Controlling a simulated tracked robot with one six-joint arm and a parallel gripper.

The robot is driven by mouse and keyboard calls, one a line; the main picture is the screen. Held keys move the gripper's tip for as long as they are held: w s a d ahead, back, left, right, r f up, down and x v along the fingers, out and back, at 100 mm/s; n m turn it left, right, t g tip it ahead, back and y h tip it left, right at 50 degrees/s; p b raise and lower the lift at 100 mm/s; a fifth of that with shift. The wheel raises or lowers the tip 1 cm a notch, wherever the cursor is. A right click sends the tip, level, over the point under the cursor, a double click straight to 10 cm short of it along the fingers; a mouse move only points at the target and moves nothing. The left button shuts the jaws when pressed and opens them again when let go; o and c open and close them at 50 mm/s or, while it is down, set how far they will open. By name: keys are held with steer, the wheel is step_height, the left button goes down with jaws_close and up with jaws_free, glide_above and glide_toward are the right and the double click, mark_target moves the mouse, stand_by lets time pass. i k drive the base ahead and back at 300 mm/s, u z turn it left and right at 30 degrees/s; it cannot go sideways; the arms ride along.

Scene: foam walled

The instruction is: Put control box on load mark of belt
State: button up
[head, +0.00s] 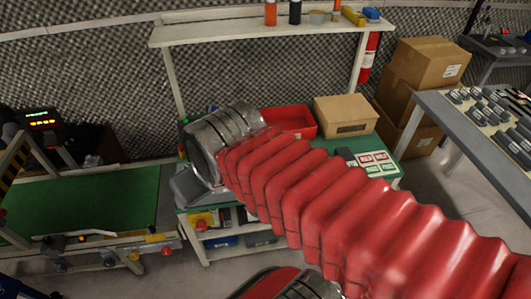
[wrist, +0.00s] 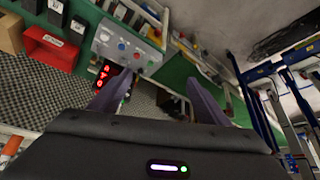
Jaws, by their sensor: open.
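The control box (wrist: 125,48) is a light grey box with coloured knobs or buttons on its face. In the wrist view it is on the green bench top, beyond and left of my gripper's fingertips. My gripper (wrist: 158,77) is open, its two dark fingers spread with nothing between them. In the head view my red-sleeved arm reaches over the bench's left end, and I cannot make out the control box there. The belt (head: 90,200) is a green strip at the left of the head view. I cannot make out its load mark.
The green bench (head: 386,152) holds a red bin (head: 290,119) and a carton (head: 345,115), under an upper shelf (head: 230,27). A lit display (head: 43,119) stands behind the belt. A grey table (head: 470,135) with several small parts is at right.

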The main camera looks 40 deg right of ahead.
mark_target(118, 198)
steer(key=k, duration=1.35)
steer(key=u, duration=0.25)
steer(key=i, duration=1.7)
steer(key=z, duration=0.7)
